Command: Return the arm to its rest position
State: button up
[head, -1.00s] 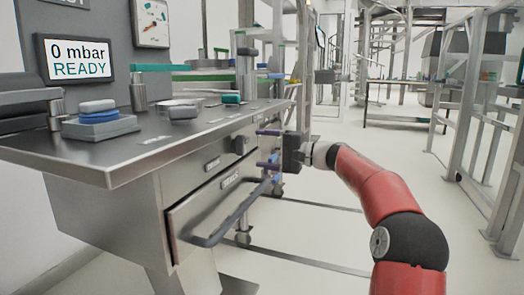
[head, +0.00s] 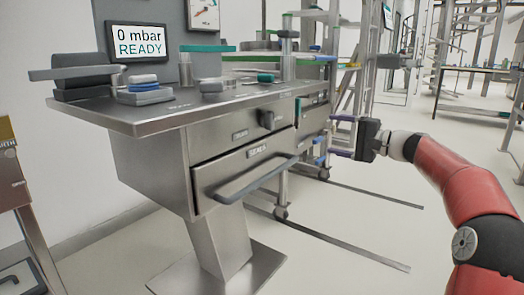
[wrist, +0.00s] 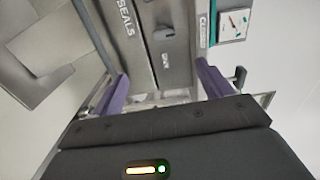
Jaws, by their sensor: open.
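My arm reaches in from the lower right of the head view, with red links and a dark gripper (head: 336,136) at its end. The gripper points left, and its two purple fingers are spread apart with nothing between them. It is in the air, to the right of the steel bench's drawers, apparently clear of them. In the wrist view the gripper (wrist: 160,82) shows purple fingers on either side, with the drawer fronts beyond and nothing held.
The steel bench (head: 150,122) has a lower drawer (head: 243,173) marked SEALS with a long grey handle (head: 257,180). A screen (head: 139,41) reads 0 mbar READY. A brown-topped cabinet (head: 10,180) stands at the left edge. Pale floor (head: 330,225) is open in front.

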jog(key=s+a+f+n+g+h, duration=0.2)
jog(key=s+a+f+h, duration=0.2)
jog(key=s+a, duration=0.35)
jog(key=s+a+f+n+g+h, duration=0.25)
jog(key=s+a+f, duration=0.25)
jog(key=s+a, duration=0.3)
jog(key=s+d+f+n+h, duration=0.1)
jog(key=s+d+f+h, duration=0.25)
jog(key=s, duration=0.55)
jog(key=s+d+f+n+h, duration=0.15)
jog(key=s+f, duration=0.25)
jog(key=s, duration=0.5)
jog(key=s+d+f+h, duration=0.3)
jog(key=s+d+f, duration=0.1)
jog(key=s, duration=0.5)
notch_tip(320, 180, up, 13)
jog(key=p, duration=1.3)
jog(key=shift+s, duration=0.2)
